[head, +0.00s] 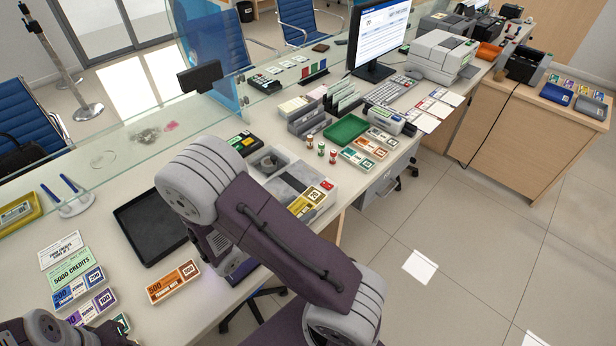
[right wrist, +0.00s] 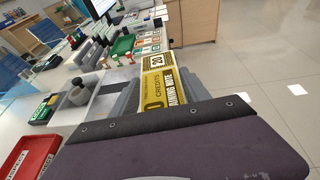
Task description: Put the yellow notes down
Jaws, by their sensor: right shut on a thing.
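The yellow notes (right wrist: 166,82), a bundle printed with 20, are held in my right gripper (right wrist: 152,88), with its grey jaws on either side. In the head view the yellow notes (head: 304,204) show just beyond my right arm, over the front edge of the counter beside a grey tray. My right arm hides much of its gripper there, and I cannot tell whether the notes touch the surface below. At the bottom left of the head view only a part of my left arm shows; its jaws are out of sight.
A black tray (head: 150,226) lies on the counter to the left. An orange note bundle (head: 172,281) and blue notes (head: 78,288) lie nearer. A green tray (head: 346,130) and several note bundles stand farther right. A red tray (right wrist: 34,158) shows in the right wrist view.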

